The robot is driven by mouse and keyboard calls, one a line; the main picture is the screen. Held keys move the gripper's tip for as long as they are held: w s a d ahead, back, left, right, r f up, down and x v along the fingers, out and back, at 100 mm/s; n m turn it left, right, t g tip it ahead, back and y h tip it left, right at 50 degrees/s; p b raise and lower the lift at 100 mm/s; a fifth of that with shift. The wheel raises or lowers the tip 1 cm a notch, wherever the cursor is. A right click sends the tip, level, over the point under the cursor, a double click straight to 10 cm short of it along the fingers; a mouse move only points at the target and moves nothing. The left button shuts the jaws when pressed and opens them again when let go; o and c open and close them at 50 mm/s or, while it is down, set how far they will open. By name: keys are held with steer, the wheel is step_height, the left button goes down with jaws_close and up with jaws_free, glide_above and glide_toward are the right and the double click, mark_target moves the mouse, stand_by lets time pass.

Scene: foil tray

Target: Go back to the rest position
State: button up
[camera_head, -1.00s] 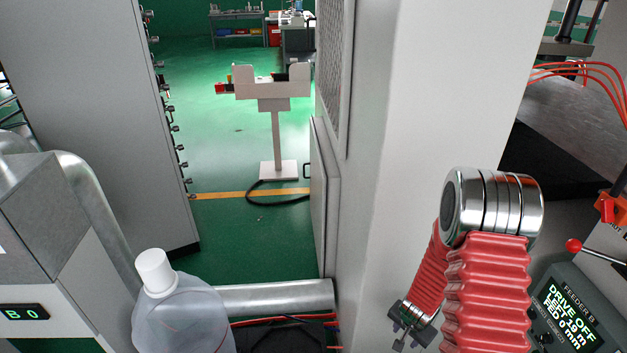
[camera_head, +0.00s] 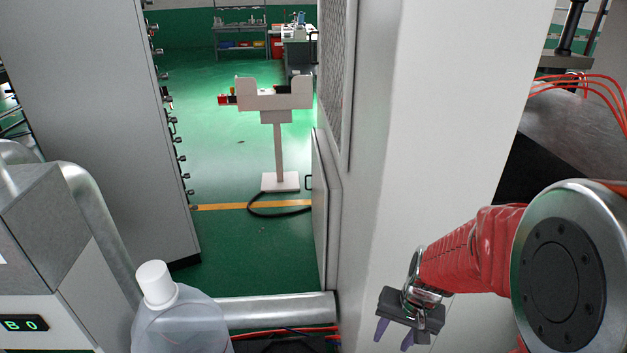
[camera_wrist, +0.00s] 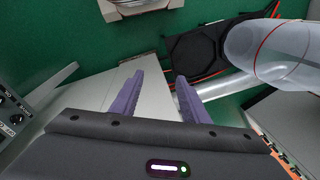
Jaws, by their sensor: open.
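My gripper (camera_head: 394,337) hangs at the lower middle-right of the head view, on my red-sleeved arm, in front of a pale grey cabinet wall (camera_head: 440,130). Its two purple fingers are apart and hold nothing. In the wrist view, my gripper (camera_wrist: 160,76) shows both fingers spread, with a pale panel and green floor behind them. No foil tray can be made out in either view.
A clear bottle with a white cap (camera_head: 157,284) stands at lower left, near a silver pipe (camera_head: 275,308). The bottle also shows in the wrist view (camera_wrist: 285,55). A pale stand (camera_head: 279,150) is on the green floor beyond. Orange-red hoses (camera_head: 585,82) hang at right.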

steer(key=s+r+n+t, duration=0.1)
steer(key=s+r, duration=0.2)
steer(key=r, duration=0.4)
steer(key=s+a+r+n+t, duration=0.1)
steer(key=s+r+t, duration=0.1)
steer(key=s+r, duration=0.2)
steer(key=s+a+r+n+t+h, duration=0.1)
steer(key=s+r, duration=0.3)
steer(key=r, duration=0.7)
steer(key=shift+a+n+t, duration=0.2)
steer(key=shift+n+t, duration=0.1)
steer(key=shift+n, duration=0.1)
steer(key=shift+s, duration=0.1)
steer(key=shift+c, duration=0.7)
steer(key=shift+c, duration=0.7)
steer(key=shift+d, duration=0.1)
